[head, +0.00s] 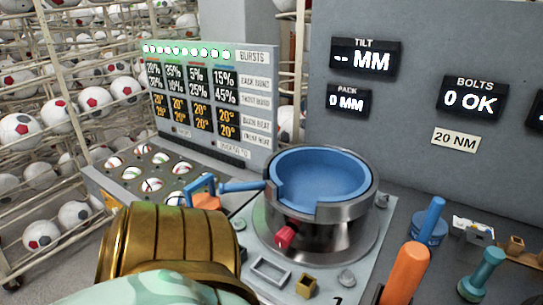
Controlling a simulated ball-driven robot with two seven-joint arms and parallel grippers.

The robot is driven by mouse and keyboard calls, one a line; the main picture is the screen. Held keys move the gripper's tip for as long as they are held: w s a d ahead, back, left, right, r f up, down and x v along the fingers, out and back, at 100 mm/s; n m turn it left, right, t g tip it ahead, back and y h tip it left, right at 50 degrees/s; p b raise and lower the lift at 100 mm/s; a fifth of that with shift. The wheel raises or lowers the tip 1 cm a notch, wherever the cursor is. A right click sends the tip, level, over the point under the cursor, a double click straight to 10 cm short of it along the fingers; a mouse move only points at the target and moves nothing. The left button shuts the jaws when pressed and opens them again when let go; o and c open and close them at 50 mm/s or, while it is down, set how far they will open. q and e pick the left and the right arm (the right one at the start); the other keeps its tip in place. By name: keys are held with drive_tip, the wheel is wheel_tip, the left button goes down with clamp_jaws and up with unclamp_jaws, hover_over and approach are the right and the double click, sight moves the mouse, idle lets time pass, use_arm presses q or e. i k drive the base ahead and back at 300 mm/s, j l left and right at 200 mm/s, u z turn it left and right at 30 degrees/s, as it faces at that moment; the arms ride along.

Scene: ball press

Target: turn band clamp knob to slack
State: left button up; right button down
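The red knob (287,235) sits low on the front of the round metal band (330,215), facing me. The band wraps a blue bowl-shaped mould (325,172) and has a gap at its front left. A blue bar (242,187) runs left from the mould to a blue loop and an orange block (207,202). A brass-coloured cuff of an arm, seemingly mine, fills the lower left and stands apart from the knob in the picture. I cannot make out either gripper's fingers. Nothing visibly touches the knob.
A tray of balls (147,172) lies left of the press, below a percentage board (205,95). Ball racks (60,120) fill the left. A grey wall carries displays, including a tilt display (365,60). An orange handle (404,272) and a blue handle (433,215) stand at right.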

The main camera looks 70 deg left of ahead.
sight(286, 235)
drive_tip(key=u, duration=1.8)
